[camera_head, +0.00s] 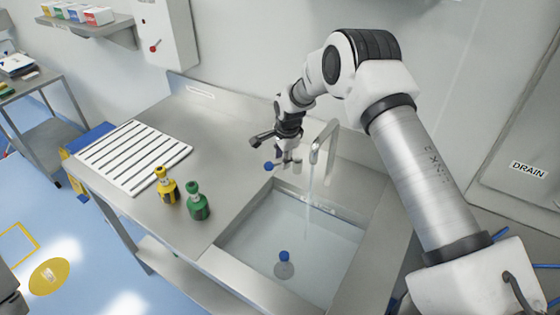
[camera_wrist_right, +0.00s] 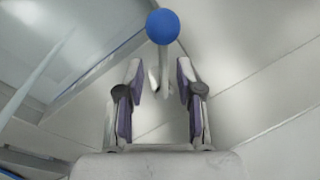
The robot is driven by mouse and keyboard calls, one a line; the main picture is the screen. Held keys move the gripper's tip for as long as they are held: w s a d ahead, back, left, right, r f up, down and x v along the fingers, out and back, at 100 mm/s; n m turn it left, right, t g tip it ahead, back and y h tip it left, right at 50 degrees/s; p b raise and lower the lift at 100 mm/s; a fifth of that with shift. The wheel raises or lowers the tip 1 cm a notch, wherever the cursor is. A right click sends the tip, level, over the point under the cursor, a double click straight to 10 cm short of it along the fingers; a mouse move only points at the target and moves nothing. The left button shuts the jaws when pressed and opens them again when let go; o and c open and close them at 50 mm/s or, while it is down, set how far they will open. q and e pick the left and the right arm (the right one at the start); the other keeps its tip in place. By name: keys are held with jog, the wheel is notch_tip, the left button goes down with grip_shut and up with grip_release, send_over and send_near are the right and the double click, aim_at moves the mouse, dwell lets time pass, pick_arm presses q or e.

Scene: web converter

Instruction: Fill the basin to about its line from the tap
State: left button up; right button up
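The basin (camera_head: 232,248) is a steel sink set in the counter, with clear water in it. The water surface against its fill line is hard to read. The tap (camera_head: 326,148) is a curved spout at the basin's back, and a thin stream (camera_head: 311,190) falls from it. A blue ball knob (camera_head: 268,166) sits beside my right gripper (camera_head: 285,163). In the right wrist view the knob (camera_wrist_right: 162,26) is beyond the fingertips, its pale stem between the fingers. The right gripper (camera_wrist_right: 160,85) is open, fingers apart. My left gripper is not visible.
A blue-topped plug (camera_head: 284,264) stands in the basin. Yellow (camera_head: 167,187) and green (camera_head: 198,205) bottles stand left of the basin, near a white slatted rack (camera_head: 133,155). The counter behind them is clear. A DRAIN label (camera_head: 528,170) is on the right panel.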

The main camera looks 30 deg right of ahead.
jog(key=shift+w+a+f, duration=0.1)
jog(key=shift+w+f, duration=0.25)
jog(key=shift+f, duration=0.5)
jog(key=shift+w+a+f, duration=0.15)
jog(key=shift+w+a, duration=0.05)
jog(key=shift+w, duration=0.05)
jog(key=shift+s+d, duration=0.1)
jog(key=shift+s, duration=0.1)
grip_shut()
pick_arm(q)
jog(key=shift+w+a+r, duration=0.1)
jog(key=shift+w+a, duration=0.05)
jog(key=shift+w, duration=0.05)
pick_arm(e)
jog(key=shift+s, duration=0.1)
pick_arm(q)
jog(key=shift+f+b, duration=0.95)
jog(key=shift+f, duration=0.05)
pick_arm(e)
jog(key=shift+s+d+n+y, duration=0.2)
jog(key=shift+s+n, duration=0.3)
jog(key=shift+n, duration=0.45)
jog(key=shift+s+d+n+y, duration=0.15)
jog(key=shift+s+n, duration=0.3)
jog(key=shift+n, duration=0.55)
jog(key=shift+s+d+n+y, duration=0.2)
jog(key=shift+s+n, duration=0.3)
jog(key=shift+n, duration=0.45)
